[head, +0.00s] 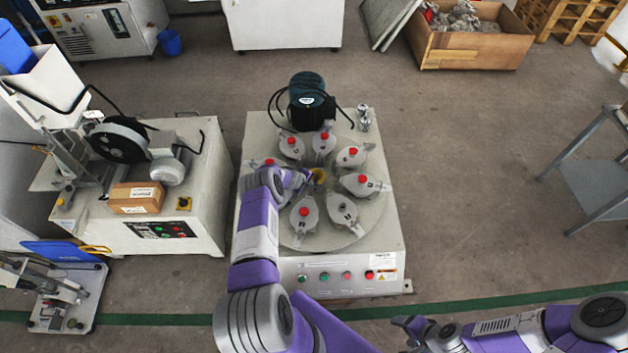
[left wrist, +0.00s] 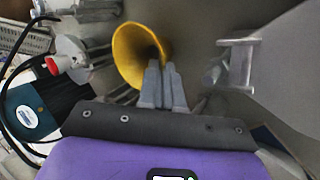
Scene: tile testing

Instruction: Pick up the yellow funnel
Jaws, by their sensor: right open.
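My right gripper (head: 404,323) is open and empty, low in the head view, in front of the machine and well away from the funnel.
Several grey pots with red knobs (head: 351,157) ring the turntable around the funnel. A dark motor (head: 308,100) stands behind them. A second machine (head: 175,220) with a cardboard box (head: 137,198) is at the left. The floor right of the turntable is clear up to a metal table (head: 600,185).

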